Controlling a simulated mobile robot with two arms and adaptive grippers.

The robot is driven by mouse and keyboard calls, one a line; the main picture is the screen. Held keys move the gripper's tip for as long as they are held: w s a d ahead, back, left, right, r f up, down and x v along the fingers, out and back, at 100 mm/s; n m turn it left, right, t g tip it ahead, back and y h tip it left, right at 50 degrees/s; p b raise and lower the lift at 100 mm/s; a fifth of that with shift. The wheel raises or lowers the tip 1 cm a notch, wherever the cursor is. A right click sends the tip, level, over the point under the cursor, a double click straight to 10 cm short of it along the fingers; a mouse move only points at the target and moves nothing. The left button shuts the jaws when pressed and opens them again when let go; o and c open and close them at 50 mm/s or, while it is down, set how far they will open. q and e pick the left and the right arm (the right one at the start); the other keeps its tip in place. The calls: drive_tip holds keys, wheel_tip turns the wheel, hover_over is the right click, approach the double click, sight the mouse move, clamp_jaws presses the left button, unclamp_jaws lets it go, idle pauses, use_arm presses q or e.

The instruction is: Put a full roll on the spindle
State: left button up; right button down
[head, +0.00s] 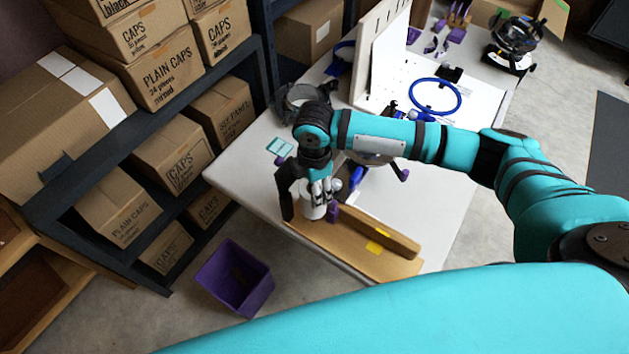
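My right arm comes in from the right and reaches across the table. My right gripper (322,190) points down at a white cylindrical thing (310,208), which looks like a roll, at the table's left side. The fingertips are at its upper part; whether they grip it or only touch it is too small to tell. A black upright part (286,193) stands just left of the white cylinder, and a small purple part (333,212) is just right of it. I cannot make out the spindle clearly; the gripper and arm cover part of this area. My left gripper is out of view.
A wooden board (345,245) lies along the table's (458,205) front. A white upright panel (385,65) and a blue ring (435,96) are farther back. A purple bin (235,278) stands on the floor. A dark shelf (85,168) with several cardboard boxes (160,70) borders the left.

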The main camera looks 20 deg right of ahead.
drive_tip(key=shift+f, duration=0.35)
drive_tip(key=shift+r, duration=0.1)
drive_tip(key=shift+p, duration=0.5)
drive_tip(key=shift+f, duration=0.3)
drive_tip(key=shift+f+b, duration=1.35)
drive_tip(key=shift+f, duration=1.45)
drive_tip(key=shift+c, duration=1.9)
unclamp_jaws()
drive_tip(key=shift+r, duration=0.15)
